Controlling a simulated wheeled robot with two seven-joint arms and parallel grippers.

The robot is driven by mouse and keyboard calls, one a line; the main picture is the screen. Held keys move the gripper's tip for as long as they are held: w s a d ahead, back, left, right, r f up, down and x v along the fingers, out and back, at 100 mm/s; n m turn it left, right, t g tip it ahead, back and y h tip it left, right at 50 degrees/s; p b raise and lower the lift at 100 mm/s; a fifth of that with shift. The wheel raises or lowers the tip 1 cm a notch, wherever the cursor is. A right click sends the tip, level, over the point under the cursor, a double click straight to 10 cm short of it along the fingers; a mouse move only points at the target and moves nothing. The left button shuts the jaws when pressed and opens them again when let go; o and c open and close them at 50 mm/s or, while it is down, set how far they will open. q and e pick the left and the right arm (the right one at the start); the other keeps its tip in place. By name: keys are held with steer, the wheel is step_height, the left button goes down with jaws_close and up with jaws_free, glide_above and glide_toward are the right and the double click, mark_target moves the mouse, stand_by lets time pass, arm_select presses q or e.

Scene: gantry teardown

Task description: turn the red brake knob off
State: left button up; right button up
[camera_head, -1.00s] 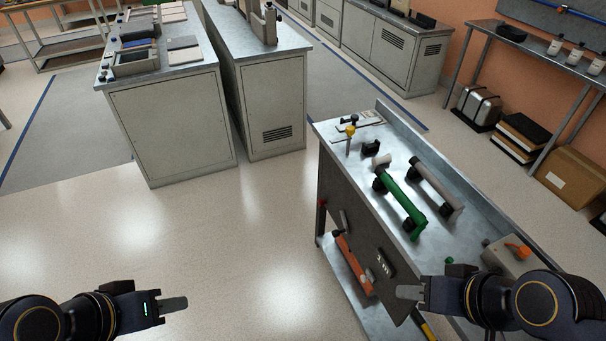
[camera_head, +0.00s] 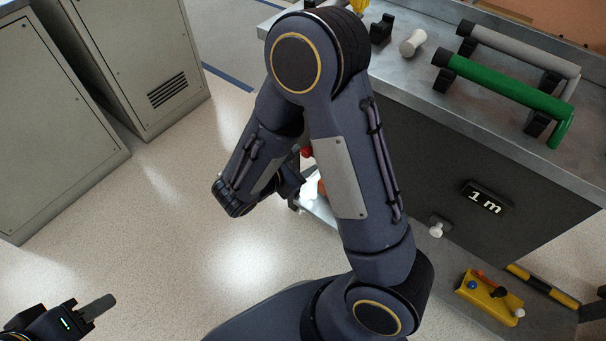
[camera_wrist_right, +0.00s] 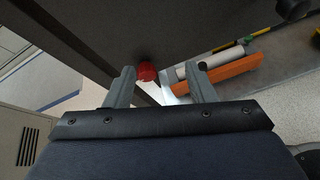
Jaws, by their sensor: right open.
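The red brake knob (camera_wrist_right: 147,72) is a small round red piece on the dark side of the bench in the right wrist view. It shows just ahead of my right gripper (camera_wrist_right: 163,82), between the line of the two fingers and nearer the left one. My right gripper is open with nothing between its fingers. I cannot tell whether a finger touches the knob. In the head view a bit of the knob (camera_head: 307,153) shows past my right arm, which hides most of that bench end. My left gripper (camera_head: 98,307) is at the lower left, away from the bench, its jaw opening unclear.
An orange bar (camera_wrist_right: 232,70) and a pale cylinder (camera_wrist_right: 192,69) lie on the lower shelf close to the right finger. A green handle (camera_head: 505,85) and a grey handle (camera_head: 520,50) stand on the bench top. Open floor (camera_head: 150,240) lies left of the bench.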

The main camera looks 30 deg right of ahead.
mark_target(304, 153)
steer(key=w+d+f+b, duration=0.1)
steer(key=f, duration=0.1)
steer(key=w+d+f+n+t+b, duration=0.1)
steer(key=w+f, duration=0.1)
steer(key=w+d+f+n+t+b, duration=0.1)
steer(key=w+d+f, duration=0.1)
steer(key=shift+w+d+f, duration=0.1)
steer(key=shift+w, duration=0.1)
arm_select(q)
step_height(304, 153, down, 4)
steer(key=shift+f, duration=0.2)
arm_select(e)
steer(key=shift+c, duration=0.3)
steer(key=c, duration=0.9)
arm_select(q)
steer(key=shift+r, duration=0.1)
